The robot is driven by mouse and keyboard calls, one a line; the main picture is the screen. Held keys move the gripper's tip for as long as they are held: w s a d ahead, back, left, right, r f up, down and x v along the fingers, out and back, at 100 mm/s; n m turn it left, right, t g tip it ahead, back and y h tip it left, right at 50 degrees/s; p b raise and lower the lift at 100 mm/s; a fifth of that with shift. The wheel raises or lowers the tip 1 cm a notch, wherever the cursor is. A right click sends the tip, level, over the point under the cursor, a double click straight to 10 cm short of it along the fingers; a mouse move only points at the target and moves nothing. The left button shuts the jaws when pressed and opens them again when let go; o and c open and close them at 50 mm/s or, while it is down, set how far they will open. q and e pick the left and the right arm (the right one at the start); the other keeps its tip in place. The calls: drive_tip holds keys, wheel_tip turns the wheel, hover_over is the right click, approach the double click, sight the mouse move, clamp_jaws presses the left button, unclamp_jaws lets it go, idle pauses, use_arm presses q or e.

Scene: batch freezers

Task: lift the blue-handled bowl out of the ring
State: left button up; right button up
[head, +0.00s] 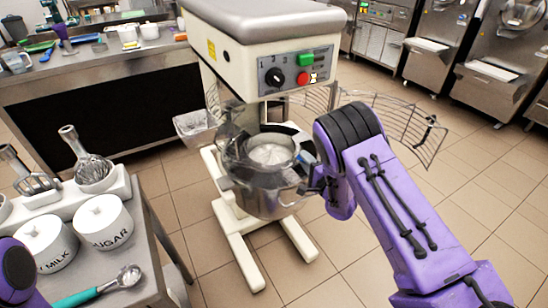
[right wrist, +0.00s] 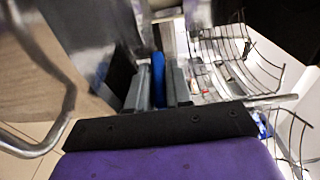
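The steel bowl (head: 268,190) sits in the ring of the mixer, below its head. My right gripper (head: 314,184) is at that side of the bowl, mostly hidden by my own wrist. In the right wrist view, the blue handle (right wrist: 158,80) stands between the two grey fingers of my right gripper (right wrist: 159,92), which look closed on it. The ring is hard to tell apart from the bowl's rim. My left gripper is out of view.
The mixer (head: 240,70) stands on a white base on the tiled floor, with its wire guard (head: 400,120) swung out to the right. A side table at left holds white canisters (head: 104,222) and a teal-handled scoop (head: 100,288). Floor at right is clear.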

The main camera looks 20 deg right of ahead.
drive_tip(key=shift+w+r, duration=0.1)
clamp_jaws()
drive_tip(key=shift+r, duration=0.55)
drive_tip(key=s+d+r, duration=0.5)
drive_tip(key=s+r, duration=0.7)
drive_tip(key=s, duration=0.1)
drive_tip(key=shift+w+a+f, duration=0.7)
drive_tip(key=shift+w+a, duration=0.05)
drive_tip(key=shift+w, duration=1.25)
drive_tip(key=shift+w+a+f, duration=0.75)
drive_tip(key=shift+w+a, duration=0.05)
drive_tip(key=shift+w, duration=1.15)
drive_tip(key=shift+w+a+f, duration=0.7)
drive_tip(key=shift+w+a, duration=0.05)
drive_tip(key=shift+w, duration=1.25)
